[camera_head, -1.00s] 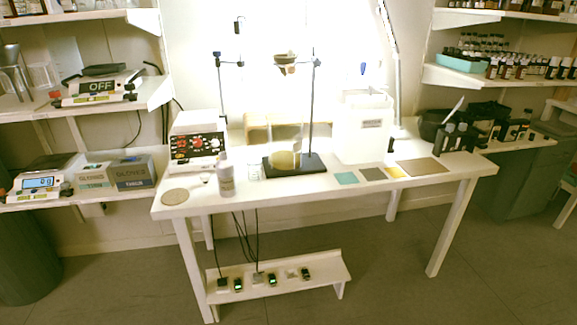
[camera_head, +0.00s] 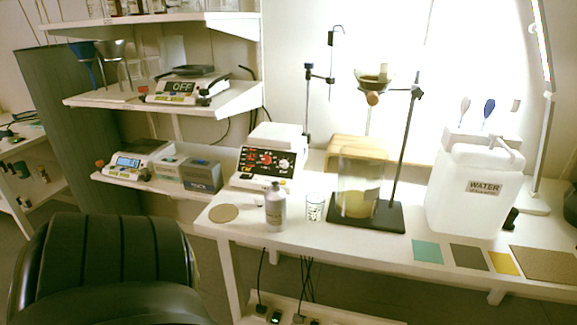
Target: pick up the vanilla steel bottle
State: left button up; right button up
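A grey, metallic-looking bottle (camera_head: 275,208) stands upright near the front left part of the white table (camera_head: 330,262). It has a narrower neck and a pale label band, whose text is too small to read. It may be the vanilla steel bottle, but I cannot confirm the name. A small clear jar with dark markings (camera_head: 314,208) stands to its right, a little apart. Neither of my grippers is in view.
A round cork mat (camera_head: 223,213) lies left of the bottle. A white water canister (camera_head: 475,190) is at right. A black chair (camera_head: 105,262) stands front left.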

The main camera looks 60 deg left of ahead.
aim_at(275, 197)
jog(key=u, duration=0.8)
jog(key=i, duration=0.8)
jog(key=u, duration=0.95)
